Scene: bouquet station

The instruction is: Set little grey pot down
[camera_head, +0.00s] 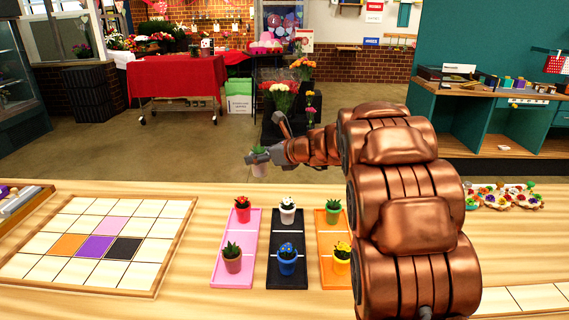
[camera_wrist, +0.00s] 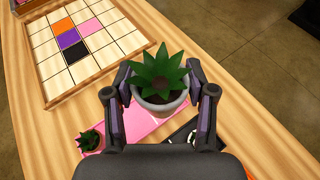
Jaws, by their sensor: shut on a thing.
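The little grey pot (camera_wrist: 163,108) holds a spiky green plant. My gripper (camera_wrist: 162,99) is shut on it, with one finger on each side in the wrist view. In the head view the grey pot (camera_head: 259,169) hangs from my gripper (camera_head: 258,156), in the air near the table's far edge, beyond the trays. Below it on the table stand a pink tray (camera_head: 234,213), a black tray (camera_head: 289,238) and an orange tray (camera_head: 333,238). Each tray has one pot at the back and one at the front.
A tile board (camera_head: 60,226) with orange, purple, pink and black squares lies at the left. A brown pot (camera_head: 232,263) and a red pot (camera_head: 242,215) stand on the pink tray. The wood between board and pink tray is clear. Small colourful items (camera_head: 505,196) lie at the right.

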